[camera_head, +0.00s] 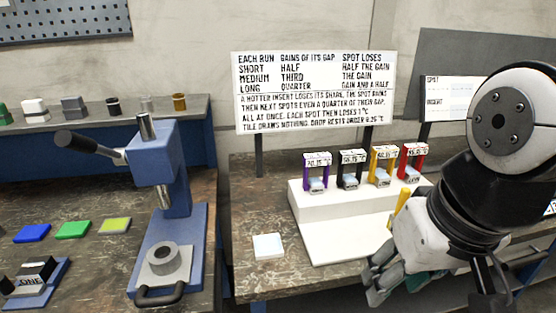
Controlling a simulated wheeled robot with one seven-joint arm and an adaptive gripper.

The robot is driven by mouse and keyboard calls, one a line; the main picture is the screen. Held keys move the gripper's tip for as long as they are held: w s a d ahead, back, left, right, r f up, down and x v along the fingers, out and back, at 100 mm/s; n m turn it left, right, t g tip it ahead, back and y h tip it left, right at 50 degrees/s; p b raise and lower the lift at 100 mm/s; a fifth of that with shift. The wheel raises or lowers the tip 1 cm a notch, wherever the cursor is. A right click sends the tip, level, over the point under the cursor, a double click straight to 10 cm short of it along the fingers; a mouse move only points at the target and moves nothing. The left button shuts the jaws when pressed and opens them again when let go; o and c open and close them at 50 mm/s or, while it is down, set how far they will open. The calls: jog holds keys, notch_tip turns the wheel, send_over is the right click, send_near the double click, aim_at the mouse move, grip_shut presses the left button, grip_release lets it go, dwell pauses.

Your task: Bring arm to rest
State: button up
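My arm enters from the right, a white and black wrist over the right workbench. My gripper (384,284) points down and left at the bench's front edge, just right of the white sloped plate (335,240). Its grey fingers are partly hidden behind the wrist, so I cannot tell whether they are open or shut. A teal patch shows beside the fingers, and I cannot tell what it is. A blue press-like stand (178,170) with a black-handled lever stands at the left, apart from my gripper.
Purple, black, yellow and red holders with small readouts stand on a white step (305,200). A pale tile (268,246) lies on the bench. A text board (315,92) stands behind. Blue (32,233), green (73,230) and yellow-green (114,226) tiles lie left.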

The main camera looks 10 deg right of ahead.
jog(key=shift+s+d+r+n+t, duration=0.1)
jog(key=shift+s+r+n+t, duration=0.15)
jog(key=shift+n, duration=0.25)
jog(key=shift+r+t+p, duration=0.25)
jog(key=shift+r+p, duration=0.45)
jog(key=shift+r, duration=0.15)
dwell(0.3)
